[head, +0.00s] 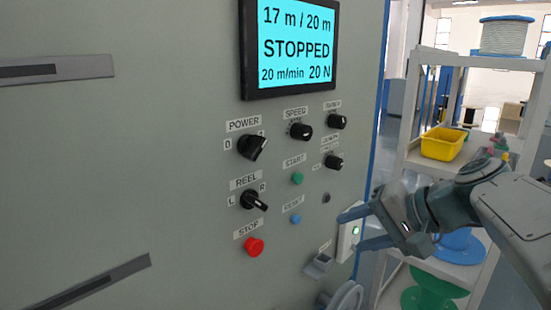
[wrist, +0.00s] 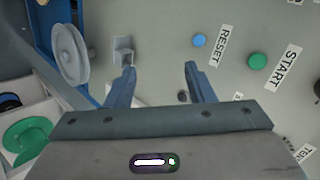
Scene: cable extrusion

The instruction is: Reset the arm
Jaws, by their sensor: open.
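My gripper (head: 350,228) is at the right of the control panel (head: 200,180) in the head view, with my arm reaching in from the right. In the wrist view my gripper (wrist: 160,80) shows two blue fingers spread apart with nothing between them. The fingers point toward the panel face; I cannot tell how far off it they are. The blue RESET button (head: 295,219) is left of the fingers in the head view. It also shows in the wrist view (wrist: 199,40), beyond and right of the fingertips. The green START button (head: 297,178) is above it.
The screen (head: 295,45) reads STOPPED, 17 m / 20 m. A red STOP button (head: 254,247) and several black knobs sit on the panel. A grey pulley (wrist: 70,54) and small bracket (wrist: 122,50) stick out near the gripper. A shelf with a yellow bin (head: 443,143) and spools stands right.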

